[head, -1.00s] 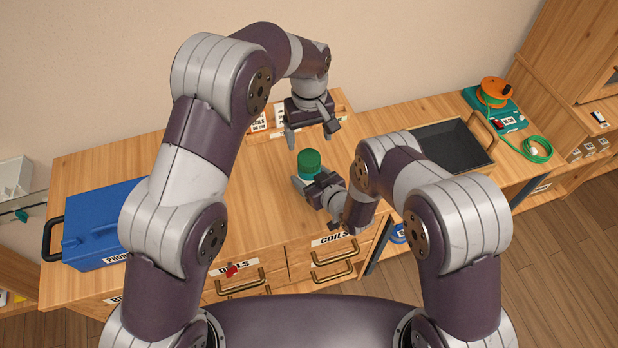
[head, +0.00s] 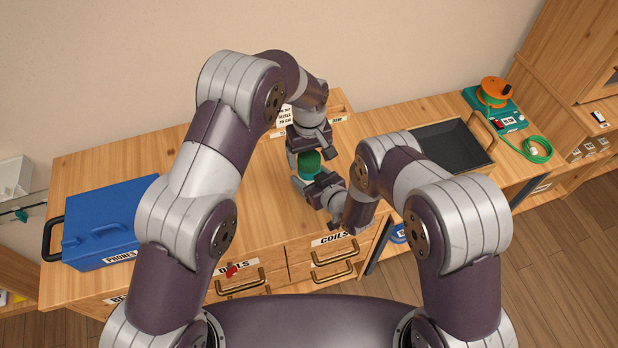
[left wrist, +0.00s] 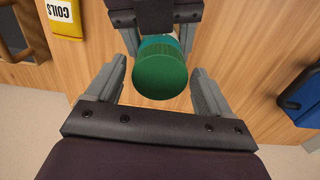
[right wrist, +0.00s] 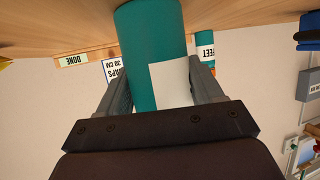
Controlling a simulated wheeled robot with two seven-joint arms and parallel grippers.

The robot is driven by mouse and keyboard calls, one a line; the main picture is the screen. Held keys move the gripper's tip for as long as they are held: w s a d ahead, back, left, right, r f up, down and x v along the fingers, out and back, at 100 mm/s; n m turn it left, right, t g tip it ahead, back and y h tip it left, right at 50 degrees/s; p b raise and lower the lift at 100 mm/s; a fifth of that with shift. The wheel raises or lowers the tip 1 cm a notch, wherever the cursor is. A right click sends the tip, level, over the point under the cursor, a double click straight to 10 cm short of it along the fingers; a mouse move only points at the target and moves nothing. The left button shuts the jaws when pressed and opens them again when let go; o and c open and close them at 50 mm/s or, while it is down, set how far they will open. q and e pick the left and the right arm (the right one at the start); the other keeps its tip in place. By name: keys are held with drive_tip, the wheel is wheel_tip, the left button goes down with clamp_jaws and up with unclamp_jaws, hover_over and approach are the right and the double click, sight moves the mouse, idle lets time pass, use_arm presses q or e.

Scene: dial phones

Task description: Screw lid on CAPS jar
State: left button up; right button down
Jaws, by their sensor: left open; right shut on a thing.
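The CAPS jar is a teal cylinder (right wrist: 150,50) with a pale label, standing on the wooden bench top. My right gripper (right wrist: 160,85) is shut on the jar's side. A green lid (head: 309,162) is on top of the jar; it fills the middle of the left wrist view (left wrist: 160,75). Whether the lid is screwed tight cannot be seen. My left gripper (left wrist: 163,90) is open above the jar, with a finger on either side of the lid and gaps between.
A blue PHONES box (head: 105,220) stands on the bench at the left. A dark tray (head: 450,145) and an orange reel (head: 495,90) with green cable are at the right. A labelled DONE rack edge (right wrist: 75,60) is behind the jar. Bench top left of the jar is clear.

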use_arm(q)
drive_tip(key=c, duration=1.1)
drive_tip(key=m, duration=0.5)
drive_tip(key=o, duration=1.2)
drive_tip(key=shift+r, duration=2.3)
drive_tip(key=shift+c, duration=0.5)
